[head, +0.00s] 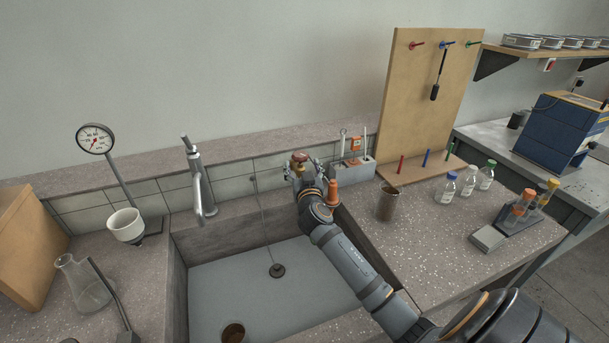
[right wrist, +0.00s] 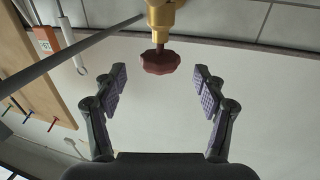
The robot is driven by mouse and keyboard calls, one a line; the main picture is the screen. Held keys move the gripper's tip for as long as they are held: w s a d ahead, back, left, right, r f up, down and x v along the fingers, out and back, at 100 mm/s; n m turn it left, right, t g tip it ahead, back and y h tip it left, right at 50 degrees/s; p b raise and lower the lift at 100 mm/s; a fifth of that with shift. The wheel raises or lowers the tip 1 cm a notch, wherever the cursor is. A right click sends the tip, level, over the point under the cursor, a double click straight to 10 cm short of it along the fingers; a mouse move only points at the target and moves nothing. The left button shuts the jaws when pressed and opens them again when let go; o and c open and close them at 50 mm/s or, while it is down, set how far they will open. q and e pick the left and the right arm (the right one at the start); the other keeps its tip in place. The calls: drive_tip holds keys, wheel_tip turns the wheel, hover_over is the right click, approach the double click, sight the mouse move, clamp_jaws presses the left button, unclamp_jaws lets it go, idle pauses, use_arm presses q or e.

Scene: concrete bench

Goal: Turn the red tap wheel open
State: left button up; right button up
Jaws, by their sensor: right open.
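The red tap wheel (right wrist: 160,62) is a dark red scalloped knob on a brass valve body (right wrist: 161,16) in the right wrist view. In the head view the wheel (head: 300,157) shows at the back edge of the sink, partly behind my right gripper. My right gripper (right wrist: 160,80) is open and empty. Its two padded fingers stand apart on either side of the wheel's line, with the wheel near the level of the fingertips and clear space on both sides. It also shows in the head view (head: 295,173), where its fingers are hard to make out. My left gripper is not in view.
A grey faucet (head: 197,182) stands left of the wheel. A grey holder (head: 354,168) with tools and a brown cup (head: 387,204) stand to the right. A thin rod crosses the upper left of the wrist view. The sink (head: 225,285) below is mostly empty.

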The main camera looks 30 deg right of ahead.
drive_tip(key=v, duration=0.6)
drive_tip(key=shift+s+a, duration=0.1)
drive_tip(key=shift+s, duration=0.05)
drive_tip(key=shift+c, duration=0.4)
